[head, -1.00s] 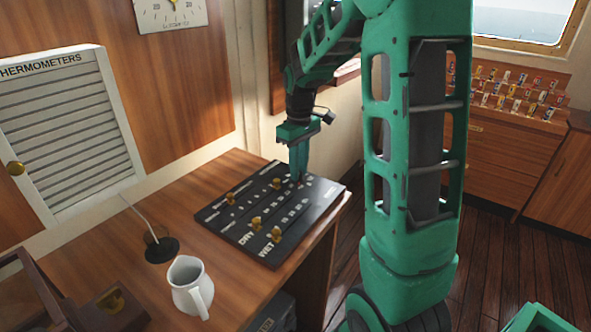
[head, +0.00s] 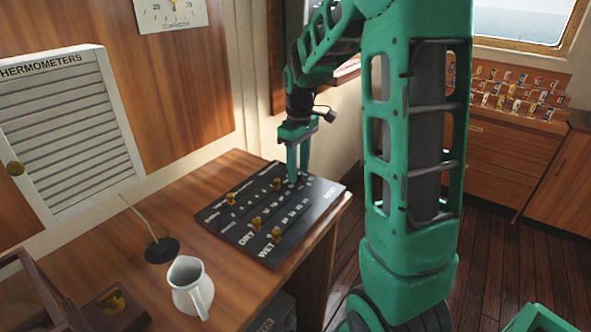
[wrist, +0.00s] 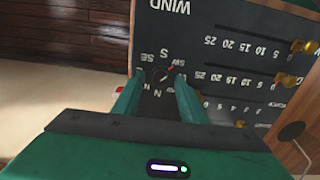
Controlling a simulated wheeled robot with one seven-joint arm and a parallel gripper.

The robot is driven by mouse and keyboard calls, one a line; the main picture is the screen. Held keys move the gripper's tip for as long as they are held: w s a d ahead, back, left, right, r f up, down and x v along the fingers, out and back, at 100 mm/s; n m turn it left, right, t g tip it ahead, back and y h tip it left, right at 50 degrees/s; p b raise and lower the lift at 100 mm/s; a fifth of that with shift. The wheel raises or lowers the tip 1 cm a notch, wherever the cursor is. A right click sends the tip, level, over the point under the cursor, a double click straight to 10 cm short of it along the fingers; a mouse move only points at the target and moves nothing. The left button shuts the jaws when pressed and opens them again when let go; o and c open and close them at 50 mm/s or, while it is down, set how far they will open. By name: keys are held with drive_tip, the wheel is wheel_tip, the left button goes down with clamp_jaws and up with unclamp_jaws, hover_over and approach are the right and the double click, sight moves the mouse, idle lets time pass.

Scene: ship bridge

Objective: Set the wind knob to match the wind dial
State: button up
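The black control panel (head: 318,208) lies on the wooden desk. In the wrist view its WIND label (wrist: 168,6) appears upside down. The small dark wind knob (wrist: 158,75) sits inside a ring of compass letters, with a small red mark near SW. My gripper (head: 298,180) points down at the panel's far right part. In the wrist view its two green fingers stand apart on either side of the knob; I cannot tell whether they touch it. A wall dial (head: 170,14) is cut off at the top; its label is unreadable, and no wind dial can be made out.
Several brass slider knobs (head: 276,234) stand up from the panel beside my gripper. A white pitcher (head: 187,285) and a dark round stand (head: 161,250) with a thin rod are on the desk to the left. A white louvred THERMOMETERS box (head: 62,130) hangs on the wall.

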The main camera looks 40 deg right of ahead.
sight(298, 172)
wheel_tip(298, 172, up, 11)
drive_tip(key=shift+f, duration=0.15)
idle(0.5)
idle(0.4)
drive_tip(key=s+f+m, duration=0.2)
drive_tip(key=s+m, duration=0.1)
drive_tip(key=s, duration=0.6)
drive_tip(key=s+a+f+m, duration=0.1)
drive_tip(key=s+f+m, duration=0.2)
drive_tip(key=s, duration=0.7)
drive_tip(key=s+a+f+m, duration=0.1)
drive_tip(key=s+f+m, duration=0.2)
drive_tip(key=s, duration=0.6)
drive_tip(key=shift+s+a+m, duration=0.15)
drive_tip(key=shift+a+m, duration=0.1)
drive_tip(key=shift+m, duration=0.45)
